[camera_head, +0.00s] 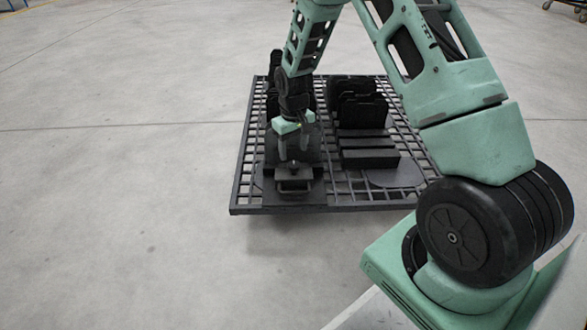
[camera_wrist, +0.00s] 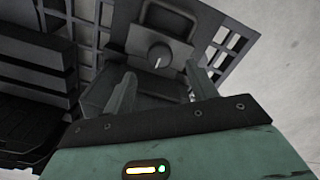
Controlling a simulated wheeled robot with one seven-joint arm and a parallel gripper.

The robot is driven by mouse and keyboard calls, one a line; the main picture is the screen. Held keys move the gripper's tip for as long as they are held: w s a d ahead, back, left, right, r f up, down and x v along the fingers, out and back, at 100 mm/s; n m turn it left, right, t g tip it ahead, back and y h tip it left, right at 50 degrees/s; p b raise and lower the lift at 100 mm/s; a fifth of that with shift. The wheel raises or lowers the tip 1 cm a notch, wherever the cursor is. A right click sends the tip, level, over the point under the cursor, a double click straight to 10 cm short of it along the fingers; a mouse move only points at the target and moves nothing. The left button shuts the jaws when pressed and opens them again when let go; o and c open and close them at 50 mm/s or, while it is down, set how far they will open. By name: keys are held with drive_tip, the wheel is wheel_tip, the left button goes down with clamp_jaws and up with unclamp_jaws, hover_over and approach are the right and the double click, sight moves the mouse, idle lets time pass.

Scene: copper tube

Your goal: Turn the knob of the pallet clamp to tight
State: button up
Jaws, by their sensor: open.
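The pallet clamp (camera_head: 293,186) is a dark block with a handle-like bar, near the front left corner of the black grid pallet (camera_head: 338,206). Its round dark knob (camera_wrist: 160,55) has a white pointer line and shows in the wrist view, with the clamp's bar loop (camera_wrist: 168,17) behind it. My gripper (camera_head: 293,158) points down over the clamp in the head view. In the wrist view its two fingers (camera_wrist: 160,82) stand wide apart with the knob between their directions, beyond the tips. The gripper is open and empty. I cannot tell the exact gap to the knob.
Black upright plates (camera_head: 362,108) and stacked dark bars (camera_head: 368,155) stand on the pallet to the right of the clamp. More dark parts stand behind my gripper. The grey concrete floor (camera_head: 120,180) to the left is clear.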

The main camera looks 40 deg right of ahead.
sight(294, 164)
wheel_tip(294, 164, down, 5)
drive_tip(key=shift+f+b, duration=0.1)
drive_tip(key=shift+b, duration=1.05)
drive_tip(key=c, duration=1)
